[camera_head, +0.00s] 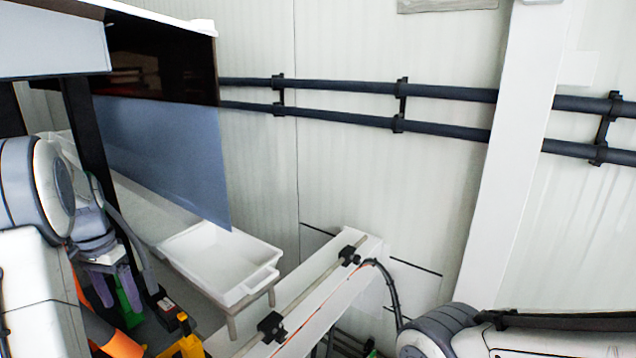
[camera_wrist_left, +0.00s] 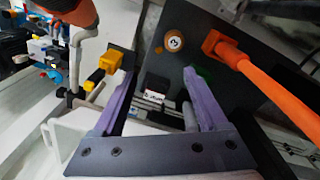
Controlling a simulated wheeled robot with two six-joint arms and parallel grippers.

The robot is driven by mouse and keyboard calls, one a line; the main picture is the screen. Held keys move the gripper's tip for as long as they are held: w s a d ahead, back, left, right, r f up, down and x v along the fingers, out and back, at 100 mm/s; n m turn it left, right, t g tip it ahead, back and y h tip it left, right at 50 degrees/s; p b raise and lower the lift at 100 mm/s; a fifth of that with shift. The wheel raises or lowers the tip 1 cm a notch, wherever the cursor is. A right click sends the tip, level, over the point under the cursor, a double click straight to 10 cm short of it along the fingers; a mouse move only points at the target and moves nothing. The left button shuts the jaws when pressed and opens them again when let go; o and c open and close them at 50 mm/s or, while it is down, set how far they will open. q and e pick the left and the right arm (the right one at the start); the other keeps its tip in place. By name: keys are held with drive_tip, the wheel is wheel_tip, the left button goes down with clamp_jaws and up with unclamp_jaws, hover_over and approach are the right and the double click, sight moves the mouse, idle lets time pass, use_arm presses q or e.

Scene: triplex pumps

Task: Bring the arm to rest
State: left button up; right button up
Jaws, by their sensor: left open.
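My left arm comes in from the left in the head view. Its gripper (camera_head: 103,288), with two purple fingers, hangs low at the left beside green and yellow parts. In the left wrist view the gripper (camera_wrist_left: 160,88) has its purple fingers spread wide apart, with nothing held between them. Beyond the fingers lies a dark panel (camera_wrist_left: 185,75). Part of my right arm (camera_head: 470,335) shows at the bottom right of the head view, but its gripper is out of the frame.
An empty white tray (camera_head: 222,258) stands right of my left gripper. A pale beam (camera_head: 310,290) with black clamps runs beside it. An orange handle (camera_wrist_left: 262,82) and a yellow part (camera_wrist_left: 110,60) are near the fingers in the wrist view. Dark pipes (camera_head: 340,85) cross the wall behind.

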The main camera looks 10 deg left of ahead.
use_arm(q)
drive_tip(key=d+m+b, duration=0.2)
drive_tip(key=d+m, duration=0.1)
drive_tip(key=d, duration=2.6)
drive_tip(key=s+d+f+m, duration=0.2)
drive_tip(key=s+d, duration=0.4)
drive_tip(key=s, duration=0.3)
drive_tip(key=s+d+f+m+b, duration=0.1)
drive_tip(key=s+d+f+m, duration=0.1)
drive_tip(key=s+d, duration=0.5)
drive_tip(key=s, duration=0.3)
drive_tip(key=shift+f+h+b, duration=0.3)
drive_tip(key=shift+f, duration=0.05)
use_arm(e)
wheel_tip(320, 180, down, 3)
drive_tip(key=shift+d+f+n, duration=0.1)
drive_tip(key=shift+d+n, duration=0.05)
drive_tip(key=shift+n, duration=0.15)
use_arm(q)
drive_tip(key=shift+d, duration=0.1)
